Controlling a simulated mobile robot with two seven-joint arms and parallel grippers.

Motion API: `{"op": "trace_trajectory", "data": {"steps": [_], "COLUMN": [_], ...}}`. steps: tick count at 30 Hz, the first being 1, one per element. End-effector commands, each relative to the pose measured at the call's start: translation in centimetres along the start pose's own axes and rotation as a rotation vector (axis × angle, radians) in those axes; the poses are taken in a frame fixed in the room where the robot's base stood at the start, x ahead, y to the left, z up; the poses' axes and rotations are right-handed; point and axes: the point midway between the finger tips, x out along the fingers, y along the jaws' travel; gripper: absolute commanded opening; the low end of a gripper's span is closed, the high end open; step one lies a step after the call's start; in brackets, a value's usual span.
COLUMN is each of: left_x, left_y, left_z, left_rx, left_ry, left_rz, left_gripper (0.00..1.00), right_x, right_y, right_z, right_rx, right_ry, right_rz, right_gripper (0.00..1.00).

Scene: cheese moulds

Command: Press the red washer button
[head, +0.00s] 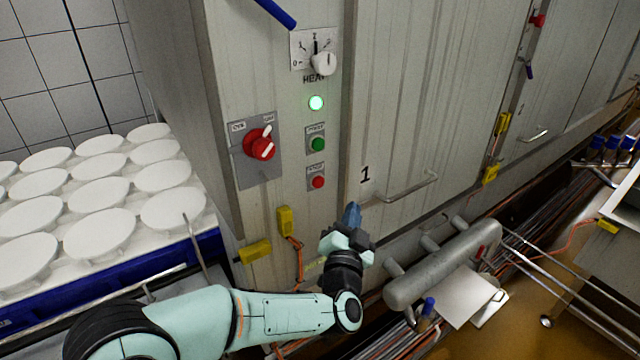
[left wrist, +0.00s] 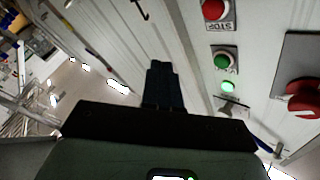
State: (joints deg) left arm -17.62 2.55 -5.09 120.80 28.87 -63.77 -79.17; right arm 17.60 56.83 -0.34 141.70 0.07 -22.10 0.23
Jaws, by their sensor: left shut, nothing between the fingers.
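The red button (head: 318,182) sits on a small plate at the bottom of a column of controls on the washer's cabinet front. In the left wrist view the red button (left wrist: 214,10), marked STOP, is at the top right. The green button (head: 317,144) is above it, with a lit green lamp (head: 316,103) higher up. My left gripper (head: 352,212) is shut and empty, below and to the right of the red button, apart from it. Its shut fingers (left wrist: 164,84) also show in the left wrist view. My right gripper is not in view.
A red rotary switch (head: 262,146) is left of the buttons, and a white selector knob (head: 323,64) is above. A door handle (head: 405,188) sticks out to the right. White moulds (head: 100,195) fill a blue-edged rack at left. A grey cylinder (head: 445,265) and pipes lie below.

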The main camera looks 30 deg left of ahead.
Motion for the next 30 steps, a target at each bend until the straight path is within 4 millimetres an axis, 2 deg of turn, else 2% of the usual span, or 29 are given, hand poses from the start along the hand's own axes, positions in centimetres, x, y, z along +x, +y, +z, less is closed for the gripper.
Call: {"op": "trace_trajectory", "data": {"steps": [18,30], "left_x": [5.2,6.0], "left_y": [-3.7,-4.3], "left_z": [3.9,4.4], "left_rx": [0.001,0.001], "left_ry": [-0.001,-0.001], "left_rz": [-0.001,0.001], "left_gripper": [0.00,0.00], "right_x": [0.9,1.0], "right_y": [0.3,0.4], "right_z": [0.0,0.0], "right_rx": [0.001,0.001], "right_ry": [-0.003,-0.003], "right_rz": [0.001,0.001], "right_gripper": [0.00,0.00]}}
